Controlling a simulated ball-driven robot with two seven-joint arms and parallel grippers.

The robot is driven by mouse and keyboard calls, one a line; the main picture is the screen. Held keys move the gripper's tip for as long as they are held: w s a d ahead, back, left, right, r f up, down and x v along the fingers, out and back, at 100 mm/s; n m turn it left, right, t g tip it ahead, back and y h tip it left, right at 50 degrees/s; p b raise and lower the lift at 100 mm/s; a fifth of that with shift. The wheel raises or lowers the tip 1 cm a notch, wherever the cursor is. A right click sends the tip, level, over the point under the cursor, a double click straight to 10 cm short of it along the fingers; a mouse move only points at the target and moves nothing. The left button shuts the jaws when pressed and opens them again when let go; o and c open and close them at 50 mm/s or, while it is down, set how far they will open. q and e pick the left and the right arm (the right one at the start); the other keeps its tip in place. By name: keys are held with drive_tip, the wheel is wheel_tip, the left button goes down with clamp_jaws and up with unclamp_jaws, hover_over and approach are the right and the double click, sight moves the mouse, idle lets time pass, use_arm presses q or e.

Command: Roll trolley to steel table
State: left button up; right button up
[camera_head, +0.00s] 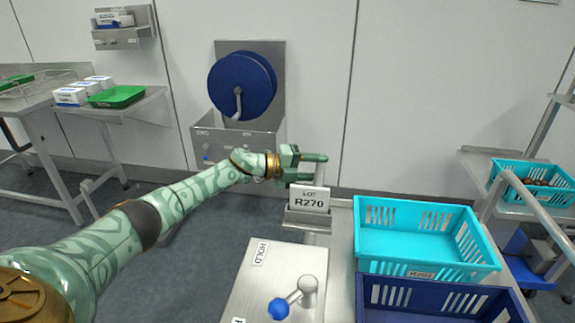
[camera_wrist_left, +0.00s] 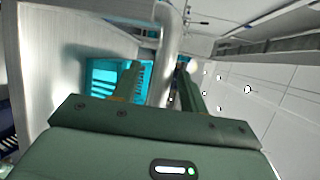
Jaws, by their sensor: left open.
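The trolley (camera_head: 343,240) is the steel-topped unit in front of me, with a card reading LOT R270 (camera_head: 309,200) at its far left corner. A steel tube (camera_head: 320,172) rises beside the card; I take it for the trolley's handle. My left gripper (camera_head: 320,168) is open at this tube. In the left wrist view the tube (camera_wrist_left: 166,55) passes between the two spread fingers (camera_wrist_left: 158,82); whether they touch it I cannot tell. A steel table (camera_head: 35,101) stands at far left; whether it is the task's table I cannot tell. My right gripper is out of view.
A turquoise crate (camera_head: 415,266) and a dark blue crate (camera_head: 440,283) sit on the steel top. A HOLD plate (camera_head: 262,285) with a blue-knobbed lever (camera_head: 281,308) is at front. A rack with a crate of dates (camera_head: 537,184) stands right. A blue hose reel (camera_head: 242,84) is on the wall.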

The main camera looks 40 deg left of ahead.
use_arm(q)
drive_tip(key=p+v, duration=0.2)
drive_tip(key=v, duration=1.2)
drive_tip(key=shift+s+a, duration=0.2)
drive_tip(key=shift+a, duration=0.05)
drive_tip(key=shift+r, duration=0.1)
